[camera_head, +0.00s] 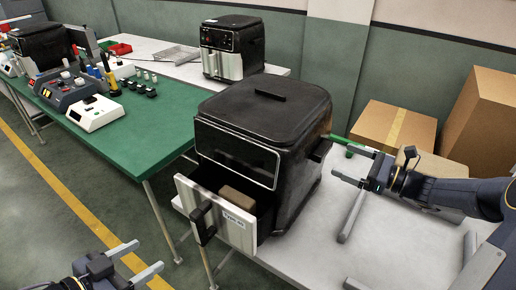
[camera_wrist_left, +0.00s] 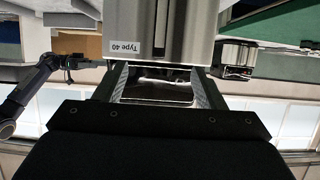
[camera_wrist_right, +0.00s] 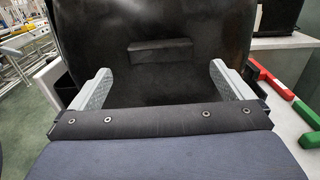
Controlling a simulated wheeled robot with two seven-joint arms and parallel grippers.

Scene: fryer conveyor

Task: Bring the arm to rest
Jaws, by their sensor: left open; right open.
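The near black fryer (camera_head: 265,120) stands on a light table with its drawer (camera_head: 215,215) pulled out. The drawer has a pale front with a label and a dark handle, and a brown block (camera_head: 238,198) lies inside. My left gripper (camera_head: 146,257) is open and empty, in front of and below the drawer; the labelled front (camera_wrist_left: 135,30) shows beyond its fingers in the left wrist view. My right gripper (camera_head: 343,159) is open and empty, to the right of the fryer and apart from it. The fryer's dark body (camera_wrist_right: 160,65) fills the right wrist view beyond its fingers.
A green-topped table (camera_head: 150,130) with devices and bottles stands at the left. A second fryer (camera_head: 232,45) stands behind. Cardboard boxes (camera_head: 393,130) are at the back right. Grey bars lie on the near table (camera_head: 390,255); green and red bars (camera_wrist_right: 280,90) lie beside the fryer.

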